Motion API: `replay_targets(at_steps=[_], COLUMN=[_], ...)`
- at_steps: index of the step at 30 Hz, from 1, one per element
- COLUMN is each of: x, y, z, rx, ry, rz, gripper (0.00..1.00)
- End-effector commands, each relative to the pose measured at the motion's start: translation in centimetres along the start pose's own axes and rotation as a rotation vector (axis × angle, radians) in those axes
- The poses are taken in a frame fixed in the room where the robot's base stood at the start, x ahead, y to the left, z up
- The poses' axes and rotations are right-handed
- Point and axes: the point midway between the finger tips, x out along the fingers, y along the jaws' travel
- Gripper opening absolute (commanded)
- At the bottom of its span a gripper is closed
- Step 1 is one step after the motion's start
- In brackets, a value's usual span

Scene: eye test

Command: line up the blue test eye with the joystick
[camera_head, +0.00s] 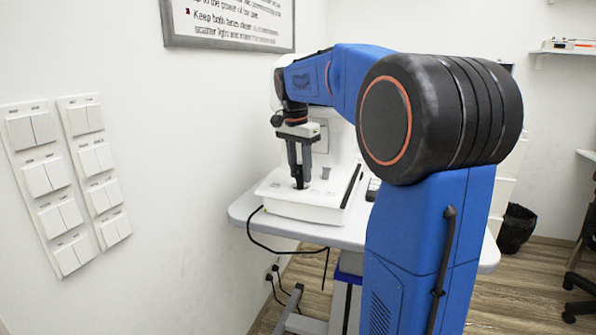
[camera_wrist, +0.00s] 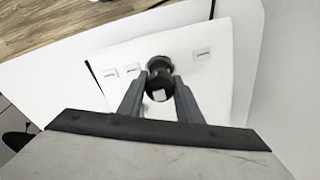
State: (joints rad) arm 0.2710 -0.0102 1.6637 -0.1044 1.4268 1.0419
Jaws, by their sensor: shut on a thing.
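My gripper (camera_head: 300,180) points down over the white base (camera_head: 300,208) of a device on a table. In the wrist view, my gripper (camera_wrist: 160,84) is shut on the black joystick (camera_wrist: 158,66), one finger on each side. The joystick has a round black top with a small white patch. In the head view its lower part is small and dark between the fingertips. The blue test eye is not seen in either view; I cannot tell where it is.
The grey-white table (camera_head: 250,222) carries the device, with a dark cable (camera_head: 262,240) hanging off its edge. White switch panels (camera_head: 45,190) and a framed sign (camera_head: 230,20) are on the left wall. A black bin (camera_head: 516,228) stands on the floor at right. My blue arm hides much of the table.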

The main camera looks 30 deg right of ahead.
Motion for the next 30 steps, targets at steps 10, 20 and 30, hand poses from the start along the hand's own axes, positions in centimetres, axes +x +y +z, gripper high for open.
replay_targets(at_steps=[10,20,30], x=[0.0,0.1,0.1], y=[0.6,1.1,1.4], z=[-0.7,-1.3,-1.6], rx=[0.001,0.001,0.0], ry=[0.002,0.002,0.002], rz=[-0.001,-0.001,-0.001], gripper=[0.09,0.09,0.09])
